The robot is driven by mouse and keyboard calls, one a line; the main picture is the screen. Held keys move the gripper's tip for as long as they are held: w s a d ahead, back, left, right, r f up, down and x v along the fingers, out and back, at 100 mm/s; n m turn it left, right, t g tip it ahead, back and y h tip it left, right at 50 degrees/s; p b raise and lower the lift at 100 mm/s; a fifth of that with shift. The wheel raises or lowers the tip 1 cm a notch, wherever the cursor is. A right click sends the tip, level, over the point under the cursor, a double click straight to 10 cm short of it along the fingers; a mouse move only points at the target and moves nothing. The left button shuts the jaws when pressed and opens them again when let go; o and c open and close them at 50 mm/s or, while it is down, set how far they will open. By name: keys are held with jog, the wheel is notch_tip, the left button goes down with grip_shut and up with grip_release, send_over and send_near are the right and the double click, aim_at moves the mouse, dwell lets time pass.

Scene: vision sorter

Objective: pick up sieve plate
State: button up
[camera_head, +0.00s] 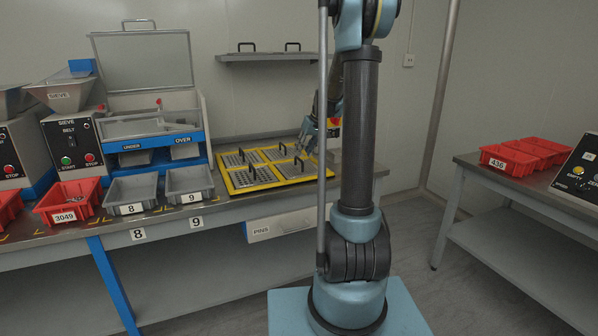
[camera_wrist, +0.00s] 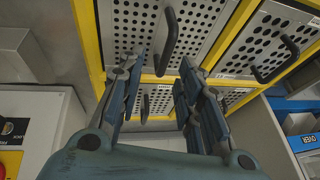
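Several perforated metal sieve plates lie in a yellow-edged rack (camera_head: 227,184) on the bench. Each has a black handle. A near-left plate (camera_head: 250,178) and a near-right plate (camera_head: 297,169) show in the head view. My gripper (camera_head: 304,146) is above the rack's right side. In the wrist view my gripper (camera_wrist: 159,65) is open and empty, its two fingers spread apart. Contact is not visible. Another plate (camera_wrist: 275,35) lies to its right.
A sieve machine (camera_head: 150,100) stands left of the rack, with grey bins (camera_head: 132,193) and red bins (camera_head: 68,200) in front. A wall shelf (camera_head: 270,57) hangs behind. A second table (camera_head: 500,190) with red bins (camera_head: 522,157) is at the right.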

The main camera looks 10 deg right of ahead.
aim_at(299, 160)
jog(key=shift+s+a+x, duration=0.1)
jog(key=shift+s+x, duration=0.1)
jog(key=shift+x, duration=1.3)
jog(key=shift+s+a+x, duration=0.15)
jog(key=shift+x, duration=1.4)
grip_shut()
